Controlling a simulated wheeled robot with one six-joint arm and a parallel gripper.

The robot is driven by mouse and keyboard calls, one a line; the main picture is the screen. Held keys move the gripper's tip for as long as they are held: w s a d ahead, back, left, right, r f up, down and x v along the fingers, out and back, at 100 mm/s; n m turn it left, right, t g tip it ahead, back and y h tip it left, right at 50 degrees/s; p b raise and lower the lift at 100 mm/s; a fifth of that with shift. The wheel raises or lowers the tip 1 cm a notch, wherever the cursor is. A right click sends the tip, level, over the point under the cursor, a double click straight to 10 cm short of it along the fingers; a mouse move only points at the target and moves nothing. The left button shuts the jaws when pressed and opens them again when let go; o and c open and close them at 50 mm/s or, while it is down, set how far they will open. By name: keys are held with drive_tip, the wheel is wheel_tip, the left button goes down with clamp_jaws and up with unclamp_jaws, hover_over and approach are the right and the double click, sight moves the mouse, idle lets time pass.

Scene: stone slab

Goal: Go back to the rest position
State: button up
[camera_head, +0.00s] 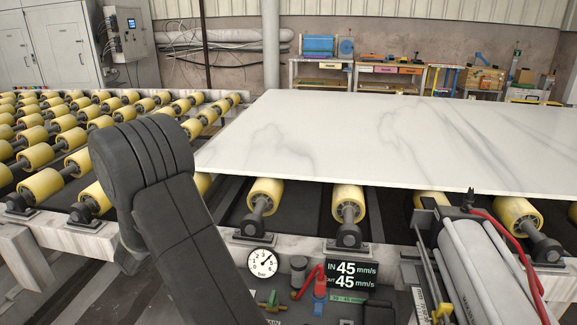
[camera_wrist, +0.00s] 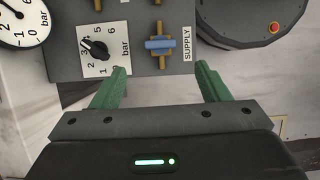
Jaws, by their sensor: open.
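My gripper (camera_wrist: 162,68) shows in the wrist view with its two green fingers spread wide and nothing between them. Ahead of the fingers is a grey control panel (camera_wrist: 128,55). It carries a black dial knob (camera_wrist: 95,48) on a white bar scale and a blue valve handle (camera_wrist: 160,44) beside a SUPPLY label. The fingers appear apart from the handle. In the head view the white veined stone slab (camera_head: 380,140) lies flat on yellow rollers. The gripper is not visible in the head view; my dark arm crosses the lower left.
In the head view, a pressure gauge (camera_head: 262,262), a red-handled valve (camera_head: 320,287) and a speed display (camera_head: 351,273) sit at the front edge. Grey cylinders with a red hose (camera_head: 522,262) stand at the right. A round grey body (camera_wrist: 250,18) shows in the wrist view.

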drive_tip(key=b+x, duration=0.1)
drive_tip(key=x, duration=0.9)
drive_tip(key=shift+a+r, duration=0.1)
